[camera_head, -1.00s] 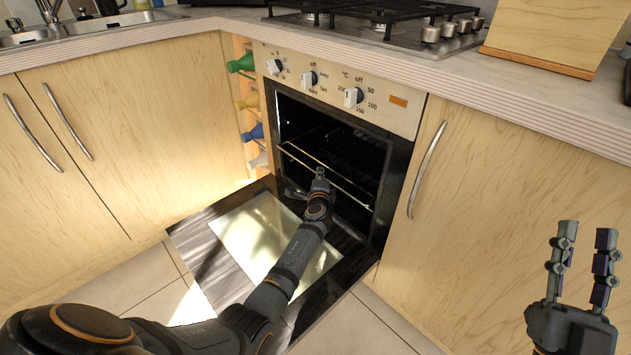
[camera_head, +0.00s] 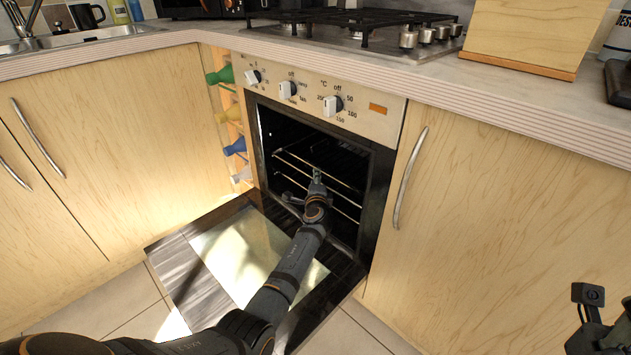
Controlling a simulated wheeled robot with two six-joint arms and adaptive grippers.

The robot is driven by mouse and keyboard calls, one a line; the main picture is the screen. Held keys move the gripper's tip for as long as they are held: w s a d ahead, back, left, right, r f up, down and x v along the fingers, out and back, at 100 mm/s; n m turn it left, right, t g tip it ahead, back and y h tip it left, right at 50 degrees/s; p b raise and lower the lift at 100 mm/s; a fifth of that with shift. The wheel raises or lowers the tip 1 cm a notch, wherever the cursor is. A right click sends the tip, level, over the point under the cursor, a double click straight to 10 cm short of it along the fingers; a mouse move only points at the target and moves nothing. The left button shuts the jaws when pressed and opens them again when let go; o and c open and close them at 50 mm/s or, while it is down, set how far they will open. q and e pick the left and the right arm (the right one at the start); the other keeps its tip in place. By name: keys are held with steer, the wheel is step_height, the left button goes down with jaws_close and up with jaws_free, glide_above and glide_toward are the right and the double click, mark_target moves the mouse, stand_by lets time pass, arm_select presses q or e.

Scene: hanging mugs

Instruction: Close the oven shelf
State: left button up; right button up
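The oven (camera_head: 391,175) has its door (camera_head: 203,288) folded down flat in front. Inside the dark cavity is a wire oven shelf (camera_head: 345,197), and its pale front rail shows across the opening. My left gripper (camera_head: 316,178) reaches over the lowered door into the opening, at the middle of the front rail. It appears to touch the rail, and the arm hides part of it. I cannot tell whether its fingers are open or shut. My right gripper (camera_head: 607,296) is at the lower right, partly cut off by the frame edge. Its fingers look apart and empty, away from the oven.
The countertop (camera_head: 480,85) with a gas hob (camera_head: 360,30) overhangs above. A rack of coloured bottles (camera_head: 235,147) stands left of the oven. A cabinet door handle (camera_head: 409,178) sticks out on the right. The tiled floor (camera_head: 365,335) is clear.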

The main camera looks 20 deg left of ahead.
arm_select(q)
steer(key=shift+s, duration=0.1)
steer(key=v, duration=0.7)
steer(key=shift+s, duration=0.15)
stand_by(0.3)
